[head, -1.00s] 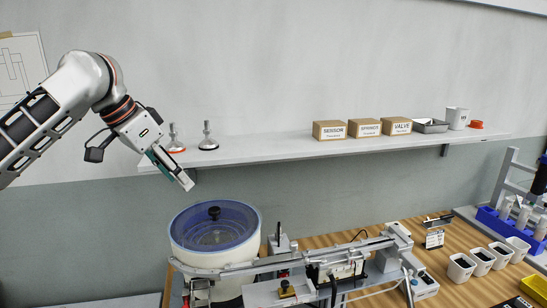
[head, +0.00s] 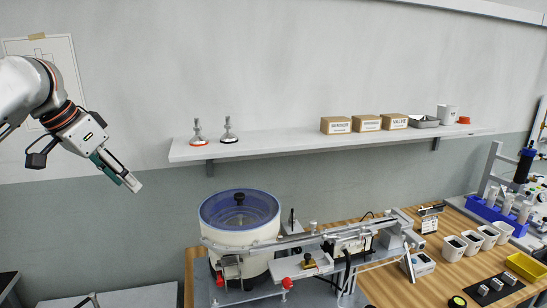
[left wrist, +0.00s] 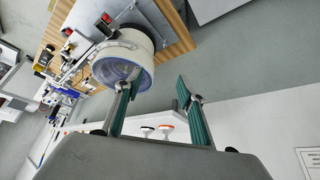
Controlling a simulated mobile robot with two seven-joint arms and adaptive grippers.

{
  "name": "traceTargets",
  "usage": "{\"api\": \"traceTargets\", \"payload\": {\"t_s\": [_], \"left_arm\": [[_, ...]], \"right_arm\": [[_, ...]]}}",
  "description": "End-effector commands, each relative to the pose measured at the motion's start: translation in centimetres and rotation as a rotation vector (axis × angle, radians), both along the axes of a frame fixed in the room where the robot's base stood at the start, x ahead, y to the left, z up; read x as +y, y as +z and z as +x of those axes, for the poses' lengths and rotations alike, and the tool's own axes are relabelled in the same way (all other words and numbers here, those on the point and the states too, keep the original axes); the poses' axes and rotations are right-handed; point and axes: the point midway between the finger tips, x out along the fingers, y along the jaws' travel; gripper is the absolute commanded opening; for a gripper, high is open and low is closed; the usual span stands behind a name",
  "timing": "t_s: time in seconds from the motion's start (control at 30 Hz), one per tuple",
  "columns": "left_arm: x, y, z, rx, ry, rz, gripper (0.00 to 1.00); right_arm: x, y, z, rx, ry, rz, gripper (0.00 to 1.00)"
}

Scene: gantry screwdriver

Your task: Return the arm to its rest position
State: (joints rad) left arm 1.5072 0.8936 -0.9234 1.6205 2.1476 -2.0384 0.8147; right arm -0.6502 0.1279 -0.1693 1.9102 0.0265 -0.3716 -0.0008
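My left arm comes in from the left in the head view. Its gripper (head: 125,178) hangs in the air, pointing down and right, left of the shelf end and above and left of the bowl feeder (head: 238,238). In the left wrist view the two teal-padded fingers of the left gripper (left wrist: 158,88) stand apart with nothing between them. The bowl feeder (left wrist: 135,50) shows there beyond the fingertips, and I see no contact with it. My right gripper is in neither view.
A wall shelf (head: 270,146) carries two small stands, several labelled boxes (head: 336,125), a grey tray and cups. Below it is a wooden bench (head: 390,285) with a feeder rail, white bins (head: 472,241) and a blue rack (head: 490,211). Air around the left gripper is clear.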

Motion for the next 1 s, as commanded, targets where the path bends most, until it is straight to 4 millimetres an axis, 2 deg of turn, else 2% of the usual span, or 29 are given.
{"api": "traceTargets", "payload": {"t_s": [0.03,0.1,0.17,0.37,0.47,0.77,1.0], "left_arm": [[2.0,0.0,-0.2,0.000,0.033,0.002,0.39],[4.1,-0.2,-0.4,0.001,0.070,0.005,0.39],[3.4,-2.2,0.2,0.006,0.068,0.001,0.39],[3.7,-7.3,1.6,-0.004,0.095,-0.008,0.39],[4.0,-10.5,2.2,-0.012,0.111,-0.007,0.39],[5.9,-23.1,2.7,-0.072,0.155,0.023,0.39],[8.0,-32.5,0.7,-0.146,0.153,0.089,0.39]], "right_arm": [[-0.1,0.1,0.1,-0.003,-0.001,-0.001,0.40],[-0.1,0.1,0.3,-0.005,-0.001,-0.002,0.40],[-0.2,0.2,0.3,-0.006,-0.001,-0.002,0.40],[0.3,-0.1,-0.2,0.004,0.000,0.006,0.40],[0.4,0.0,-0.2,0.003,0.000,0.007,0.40],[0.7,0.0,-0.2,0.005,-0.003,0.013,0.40],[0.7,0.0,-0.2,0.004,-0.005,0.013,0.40]]}}
